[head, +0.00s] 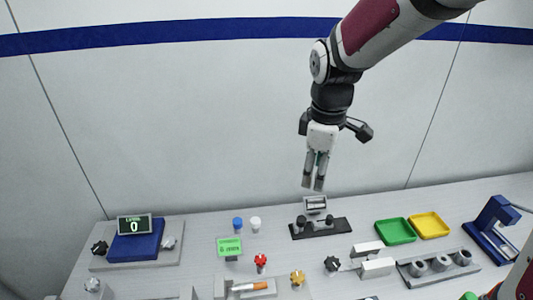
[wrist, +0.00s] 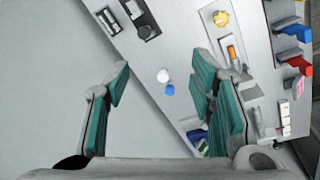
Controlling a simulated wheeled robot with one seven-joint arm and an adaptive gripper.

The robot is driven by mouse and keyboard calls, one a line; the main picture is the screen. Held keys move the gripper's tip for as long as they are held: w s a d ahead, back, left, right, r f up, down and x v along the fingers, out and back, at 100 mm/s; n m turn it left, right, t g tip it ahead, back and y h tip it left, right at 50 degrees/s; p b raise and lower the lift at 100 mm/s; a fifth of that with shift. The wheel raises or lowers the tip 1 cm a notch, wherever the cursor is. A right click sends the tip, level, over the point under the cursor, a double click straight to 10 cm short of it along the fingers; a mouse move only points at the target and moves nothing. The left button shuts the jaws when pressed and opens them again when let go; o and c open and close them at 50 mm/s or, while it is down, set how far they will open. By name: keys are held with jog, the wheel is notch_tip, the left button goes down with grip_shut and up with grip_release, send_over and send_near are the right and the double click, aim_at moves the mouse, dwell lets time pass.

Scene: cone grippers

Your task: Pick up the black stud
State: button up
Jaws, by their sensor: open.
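My gripper (head: 313,187) hangs in the air above the back of the table, fingers pointing down and empty. The wrist view shows its teal-padded fingers (wrist: 160,84) wide apart. A black plate (head: 320,232) stands below it, bearing two short dark posts, a left post (head: 301,221) and a right post (head: 329,219). The plate's dark post also shows in the wrist view (wrist: 146,32), beyond the fingers near the top. Either post may be the black stud; I cannot tell which. A black knob (head: 332,263) sits farther forward.
A blue cap (head: 237,223) and a white cap (head: 255,223) stand left of the plate. Green tray (head: 395,231) and yellow tray (head: 429,225) lie to the right. A wall runs behind the table.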

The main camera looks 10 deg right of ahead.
aim_at(301, 219)
jog(key=w+f+n, duration=0.2)
jog(key=f, duration=0.5)
jog(key=w+f+n+g, duration=0.1)
jog(key=w+f+n, duration=0.1)
jog(key=f, duration=0.5)
jog(key=w+f+n+h, duration=0.1)
jog(key=w+f+n, duration=0.1)
jog(key=w+f, duration=0.2)
jog(key=shift+d+f+g+b, duration=0.2)
jog(key=shift+f+g+b, duration=0.2)
jog(key=shift+f, duration=1.45)
jog(key=shift+w+d+f+p, duration=0.1)
jog(key=shift+w+f+p, duration=0.05)
jog(key=shift+f, duration=0.75)
jog(key=shift+w+d+f+p, duration=0.15)
jog(key=shift+f+p, duration=0.05)
jog(key=shift+f, duration=0.75)
jog(key=shift+w+d+f+p, duration=0.1)
jog(key=shift+w+f+p, duration=0.05)
jog(key=shift+f, duration=0.75)
grip_shut()
